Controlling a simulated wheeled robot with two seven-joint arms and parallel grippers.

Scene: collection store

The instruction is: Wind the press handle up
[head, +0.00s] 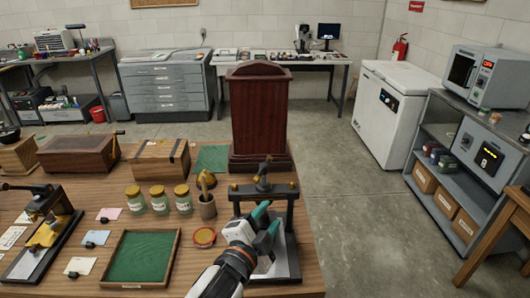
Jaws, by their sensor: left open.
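A small dark press (291,222) stands near the right edge of the wooden table, with two uprights, a crossbar and a pale base plate. Its handle (263,173) sits at the top of the screw, above the middle of the crossbar. My left gripper (268,218), white with teal fingers, is open in front of the press, below the crossbar and apart from the handle. It hides part of the press's middle and base. My right gripper is not in view.
A tall dark red wooden case (259,115) stands just behind the press. A lidded tin (204,237), a wooden cup of tools (207,207) and several jars (159,201) stand to the left. A green-lined tray (143,257) lies front left.

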